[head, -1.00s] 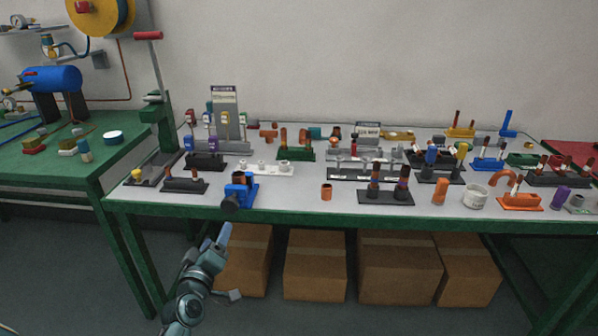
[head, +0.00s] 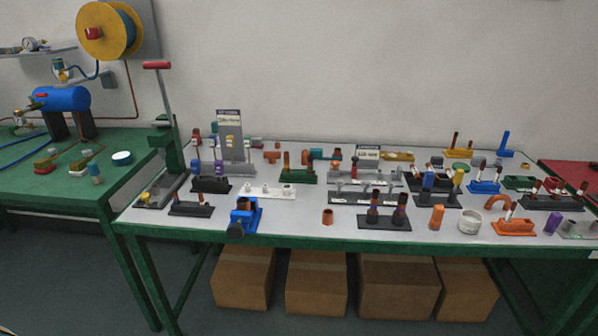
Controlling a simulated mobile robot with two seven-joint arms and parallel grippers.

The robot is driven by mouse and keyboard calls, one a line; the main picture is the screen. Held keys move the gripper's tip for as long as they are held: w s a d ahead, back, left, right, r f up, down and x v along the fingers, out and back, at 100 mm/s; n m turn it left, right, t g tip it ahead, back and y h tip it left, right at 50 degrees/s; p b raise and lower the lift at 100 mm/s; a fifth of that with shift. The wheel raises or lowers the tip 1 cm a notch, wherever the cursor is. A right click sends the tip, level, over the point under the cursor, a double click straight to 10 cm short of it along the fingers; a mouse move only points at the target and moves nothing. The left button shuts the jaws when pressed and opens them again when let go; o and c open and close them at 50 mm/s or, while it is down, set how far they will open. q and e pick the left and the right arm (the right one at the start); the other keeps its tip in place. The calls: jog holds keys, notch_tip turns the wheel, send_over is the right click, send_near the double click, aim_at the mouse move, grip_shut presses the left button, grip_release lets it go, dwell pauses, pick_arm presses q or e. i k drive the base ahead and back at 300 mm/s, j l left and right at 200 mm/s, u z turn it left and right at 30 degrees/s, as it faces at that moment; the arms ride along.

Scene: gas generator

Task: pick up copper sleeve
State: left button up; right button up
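A small, short copper-coloured cylinder with an open top (head: 327,216) stands upright near the front edge of the grey worktable (head: 290,225); it looks like the copper sleeve. Nothing touches it. A taller orange-copper cylinder (head: 437,217) stands farther right, beside a white ring-shaped cup (head: 470,222). Which of the two the task names is not certain from the picture. Neither of my grippers shows in the head view now.
A blue vise (head: 243,216) stands at the front edge, left of the small cylinder. A black rack with copper tubes (head: 384,221) stands to its right. Several coloured racks fill the back. The tabletop directly around the small cylinder is clear.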

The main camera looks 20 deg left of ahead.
aim_at(244, 207)
jog(key=i+j+z, duration=0.1)
jog(key=j+z, duration=0.2)
jog(key=j, duration=0.3)
jog(key=j+z, duration=0.25)
jog(key=j, duration=0.4)
